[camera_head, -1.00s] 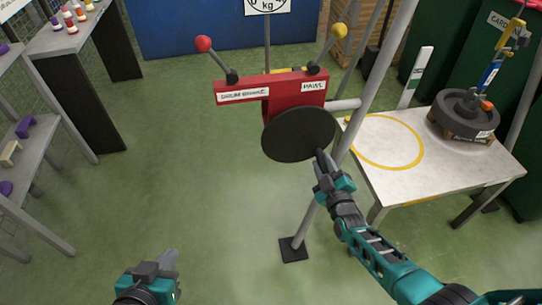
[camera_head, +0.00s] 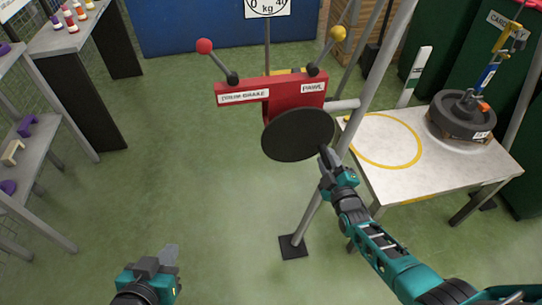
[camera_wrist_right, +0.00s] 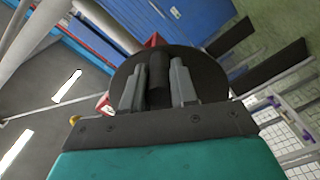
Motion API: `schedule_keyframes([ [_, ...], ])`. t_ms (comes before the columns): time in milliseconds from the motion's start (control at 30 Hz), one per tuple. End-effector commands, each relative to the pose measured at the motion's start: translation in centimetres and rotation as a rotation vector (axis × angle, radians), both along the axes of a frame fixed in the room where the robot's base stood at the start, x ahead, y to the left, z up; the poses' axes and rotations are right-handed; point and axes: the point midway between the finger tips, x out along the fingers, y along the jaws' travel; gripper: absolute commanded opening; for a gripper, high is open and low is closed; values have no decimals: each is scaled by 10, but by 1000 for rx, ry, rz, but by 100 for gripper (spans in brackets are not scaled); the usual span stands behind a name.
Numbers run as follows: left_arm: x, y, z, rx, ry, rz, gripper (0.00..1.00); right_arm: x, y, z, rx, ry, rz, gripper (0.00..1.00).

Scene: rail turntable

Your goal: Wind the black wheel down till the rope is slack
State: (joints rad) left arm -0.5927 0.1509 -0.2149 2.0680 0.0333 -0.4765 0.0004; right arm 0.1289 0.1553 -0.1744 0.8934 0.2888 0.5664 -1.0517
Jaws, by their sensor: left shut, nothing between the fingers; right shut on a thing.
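The black wheel (camera_head: 298,134) is a dark disc on the front of a red winch housing (camera_head: 296,98) on a grey metal frame. My right gripper (camera_head: 325,155) is at the wheel's right edge. In the right wrist view the gripper (camera_wrist_right: 158,88) is shut on the wheel's dark cylindrical handle (camera_wrist_right: 159,72), with the black disc (camera_wrist_right: 208,75) behind it. My left gripper (camera_head: 172,257) is low at the left, shut and empty, far from the wheel. A dark round weight (camera_head: 462,117) with a blue and yellow hook (camera_head: 490,72) stands on the white table. Rope slackness cannot be told.
A red-knobbed lever (camera_head: 217,61) labelled drum brake and a yellow-knobbed lever (camera_head: 327,50) labelled pawl rise from the housing. The white table (camera_head: 400,187) is at the right, close to my right arm. Shelves stand at the left. The green floor between is clear.

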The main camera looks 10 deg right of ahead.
Motion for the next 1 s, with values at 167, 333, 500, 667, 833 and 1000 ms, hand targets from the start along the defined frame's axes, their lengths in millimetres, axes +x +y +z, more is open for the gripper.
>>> schedule_keyframes([
  [167,0,0,9,0,0,0,0,1,-7,10,-77,-6,-6,0],
  [333,0,0,15,0,0,0,0,1,-10,16,-153,-5,-6,0],
  [500,0,0,17,0,0,0,0,1,-11,18,-196,-5,-4,0],
  [667,0,0,16,0,0,0,0,1,-11,18,-200,-5,-4,0],
  [833,0,0,16,0,0,0,0,1,-11,18,-199,-6,-4,35],
  [1000,0,0,16,0,0,0,0,1,-10,17,-198,-3,-2,52],
])
